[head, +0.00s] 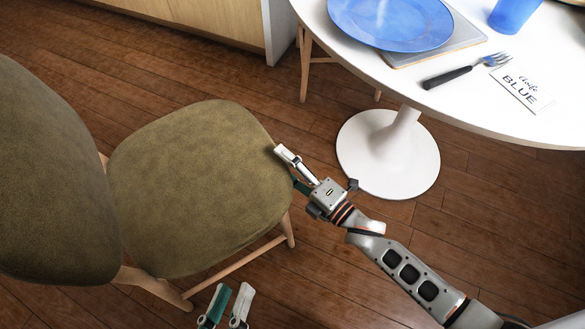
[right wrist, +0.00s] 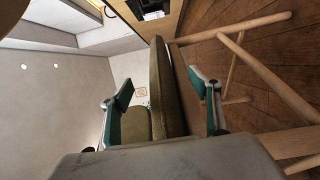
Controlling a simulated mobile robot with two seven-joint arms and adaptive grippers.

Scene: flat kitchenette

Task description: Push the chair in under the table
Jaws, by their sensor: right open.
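The chair has an olive cushioned seat (head: 195,185), an olive backrest (head: 50,180) and wooden legs. It stands left of the round white table (head: 480,95), apart from it in the head view. My right gripper (head: 286,166) is open at the seat's right edge, one finger over the cushion and the other partly hidden at its side. The right wrist view shows the seat edge (right wrist: 162,85) between the two open fingers (right wrist: 162,92). My left gripper (head: 233,290) is open and empty at the bottom, below the seat's front edge in the picture.
The table's white pedestal base (head: 388,155) stands on the wooden floor right of the chair. A blue plate (head: 390,20), fork (head: 465,71), card (head: 522,90) and blue cup (head: 513,14) are on the tabletop. A wooden cabinet (head: 215,20) is behind. Another wooden-legged piece (head: 306,65) shows beneath the table.

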